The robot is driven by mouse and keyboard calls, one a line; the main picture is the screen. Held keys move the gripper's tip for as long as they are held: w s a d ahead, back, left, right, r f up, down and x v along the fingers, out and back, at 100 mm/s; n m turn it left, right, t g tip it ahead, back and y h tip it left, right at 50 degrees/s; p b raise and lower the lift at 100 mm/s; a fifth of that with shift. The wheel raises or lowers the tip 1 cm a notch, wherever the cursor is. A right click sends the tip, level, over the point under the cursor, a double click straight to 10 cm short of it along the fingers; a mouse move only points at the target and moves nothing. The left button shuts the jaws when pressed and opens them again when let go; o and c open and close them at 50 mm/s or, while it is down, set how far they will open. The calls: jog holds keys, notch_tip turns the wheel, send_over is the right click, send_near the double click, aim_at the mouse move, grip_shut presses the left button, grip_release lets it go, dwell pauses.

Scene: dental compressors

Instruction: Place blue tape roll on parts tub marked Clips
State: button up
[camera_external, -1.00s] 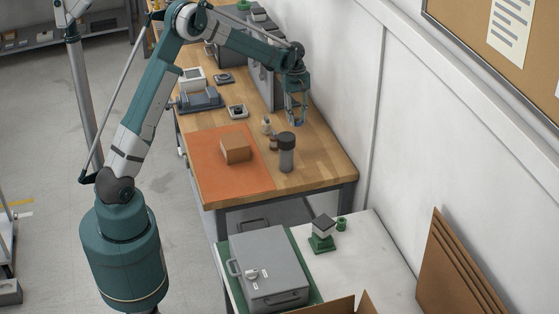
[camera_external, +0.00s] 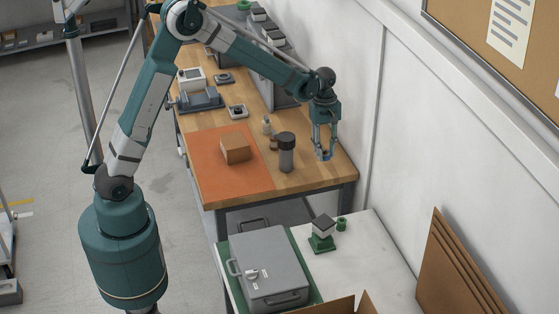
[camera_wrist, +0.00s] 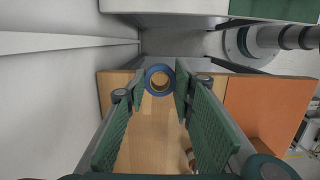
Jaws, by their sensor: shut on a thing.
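The blue tape roll (camera_wrist: 150,72) is a blue ring with a tan inside, held between the fingertips of my gripper (camera_wrist: 159,85) in the wrist view. In the external view my gripper (camera_external: 324,154) points down over the right front part of the wooden bench, to the right of a dark-capped grey cylinder. The roll is too small there to make out clearly. I cannot read a Clips label in any view, so I cannot tell which thing is the parts tub.
An orange mat (camera_external: 205,165) bears a cardboard box (camera_external: 236,148). The grey cylinder (camera_external: 286,157) and small bottles (camera_external: 267,126) stand beside it. Grey cabinets stand farther back by the wall. A lower white table (camera_external: 372,255) holds a grey case (camera_external: 268,265).

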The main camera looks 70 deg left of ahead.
jog(key=s+d+r, duration=0.2)
jog(key=s+d, duration=0.1)
jog(key=d, duration=1)
jog(key=p, duration=0.2)
send_over(324, 222)
jog(key=shift+a+r, duration=0.2)
jog(key=shift+r, duration=0.2)
jog(key=shift+f, duration=0.1)
jog(key=shift+f, duration=2.85)
jog(key=shift+f, duration=2.05)
jog(key=shift+f, duration=0.2)
